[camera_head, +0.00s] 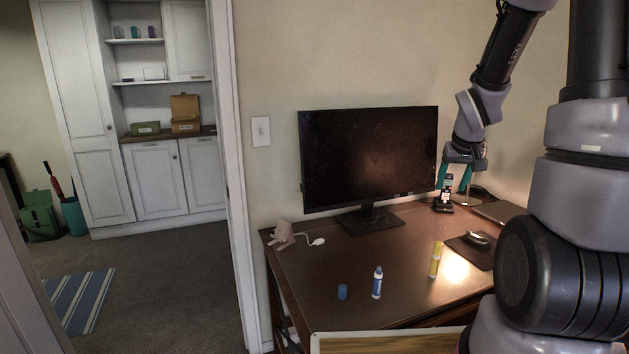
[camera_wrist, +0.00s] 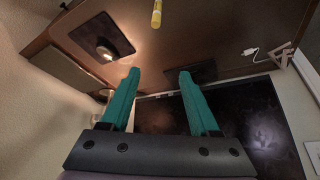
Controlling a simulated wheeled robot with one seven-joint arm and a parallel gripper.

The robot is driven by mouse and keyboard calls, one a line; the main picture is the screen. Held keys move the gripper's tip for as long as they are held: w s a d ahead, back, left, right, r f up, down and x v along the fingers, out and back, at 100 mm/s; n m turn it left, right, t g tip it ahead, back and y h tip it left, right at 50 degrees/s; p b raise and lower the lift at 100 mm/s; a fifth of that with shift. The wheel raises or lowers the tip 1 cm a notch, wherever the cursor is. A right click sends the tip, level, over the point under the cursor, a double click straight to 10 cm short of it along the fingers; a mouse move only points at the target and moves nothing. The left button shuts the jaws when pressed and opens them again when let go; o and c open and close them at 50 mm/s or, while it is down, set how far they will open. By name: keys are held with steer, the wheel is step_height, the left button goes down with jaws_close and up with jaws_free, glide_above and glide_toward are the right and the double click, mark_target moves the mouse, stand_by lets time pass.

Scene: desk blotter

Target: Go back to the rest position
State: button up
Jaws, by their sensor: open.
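My gripper (camera_head: 456,176) is open, its two teal fingers spread and pointing down above the back right of the desk, just right of the monitor. In the wrist view my gripper (camera_wrist: 158,75) has nothing between its fingers. In the head view a small black item (camera_head: 443,205) stands on the desk below the fingers. The picture does not show clearly whether it is apart from them.
The dark desk (camera_head: 330,262) holds the monitor (camera_head: 370,155), a blue-and-white bottle (camera_head: 377,283), a blue cup-like item (camera_head: 342,292), a yellow tube (camera_head: 435,260) and a mouse on a dark pad (camera_head: 468,253). A white plug (camera_head: 316,241) lies at the left.

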steer(key=s+a+r+m+t+y, duration=0.1)
steer(key=s+a+r, duration=0.5)
steer(key=s+r, duration=0.4)
steer(key=s+a+r+m+t+y, duration=0.1)
steer(key=s+a+r+y, duration=0.1)
steer(key=s+a+r, duration=0.4)
steer(key=s+r, duration=0.4)
steer(key=shift+s+a+r, duration=0.15)
steer(key=shift+s+a, duration=0.05)
steer(key=shift+a, duration=0.05)
